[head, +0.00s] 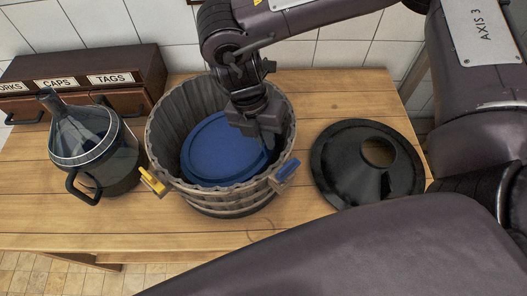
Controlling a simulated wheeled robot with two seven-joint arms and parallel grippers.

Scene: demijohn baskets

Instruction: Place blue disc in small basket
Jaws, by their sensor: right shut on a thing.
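A blue disc (222,148) is inside the basket (223,199), which has wavy grey-brown slatted walls and stands on the wooden table. The disc lies below the rim, and its right edge is partly hidden by my right gripper. My right gripper (268,142) reaches down into the basket from above and is shut on the disc's right edge. Whether the disc rests on the basket's bottom cannot be told. No second basket is in view to compare sizes. My left gripper is not in view.
A glass demijohn (88,150) with a black handle stands left of the basket. A black funnel-shaped lid (366,165) lies to the right. A yellow clip (152,181) and a blue clip (286,174) sit on the basket's sides. Labelled drawers (85,82) stand at the back left.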

